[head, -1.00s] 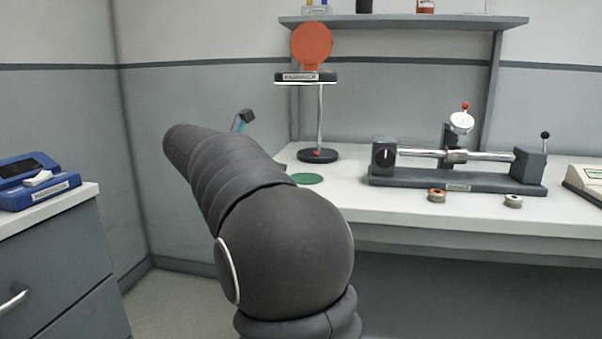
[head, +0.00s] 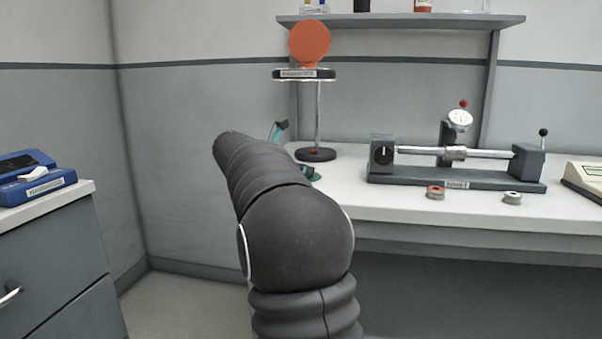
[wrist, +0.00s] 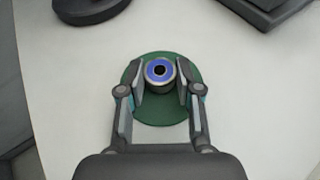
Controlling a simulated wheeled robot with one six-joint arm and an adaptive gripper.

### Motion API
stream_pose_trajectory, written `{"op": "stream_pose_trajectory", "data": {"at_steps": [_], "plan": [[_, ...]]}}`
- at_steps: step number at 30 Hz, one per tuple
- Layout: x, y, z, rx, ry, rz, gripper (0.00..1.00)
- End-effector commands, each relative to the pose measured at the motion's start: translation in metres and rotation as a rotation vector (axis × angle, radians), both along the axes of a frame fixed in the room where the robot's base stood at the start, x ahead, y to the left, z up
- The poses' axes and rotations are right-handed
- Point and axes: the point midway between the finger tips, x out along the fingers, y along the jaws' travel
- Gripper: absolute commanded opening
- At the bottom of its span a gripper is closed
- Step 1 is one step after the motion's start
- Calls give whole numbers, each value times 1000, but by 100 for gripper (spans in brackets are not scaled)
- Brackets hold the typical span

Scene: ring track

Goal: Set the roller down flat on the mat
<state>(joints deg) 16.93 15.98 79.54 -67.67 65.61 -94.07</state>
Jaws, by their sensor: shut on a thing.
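In the wrist view my gripper (wrist: 160,76) is shut on the roller (wrist: 160,84), with one finger on each side of it. The roller has a blue ring around a dark centre on its upper face and a metal-coloured side. Its round face points up at the camera, so it looks upright. Behind it lies the round green mat (wrist: 160,112), on the pale bench top. The roller appears over the mat's upper middle; whether it touches the mat I cannot tell. In the head view my arm covers most of the mat (head: 317,178) and hides the roller.
A round-based stand (head: 316,154) with an orange disc is just behind the mat. A dial-gauge bench fixture (head: 455,180) is to the right, with an orange-ringed roller (head: 435,193) and a grey one (head: 512,198) in front. The bench's front edge is near.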

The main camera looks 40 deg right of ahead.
Motion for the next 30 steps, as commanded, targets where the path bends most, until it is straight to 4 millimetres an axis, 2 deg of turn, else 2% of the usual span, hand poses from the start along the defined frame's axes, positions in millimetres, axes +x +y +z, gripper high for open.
{"op": "stream_pose_trajectory", "data": {"at_steps": [12,13,15,27,30], "plan": [[0,0,-4,-1,-1,0,0],[0,0,-4,-1,-2,-1,41],[0,0,-3,-1,-1,0,59],[0,0,2,-1,-3,0,59],[-1,12,7,-1,-3,3,59]]}}
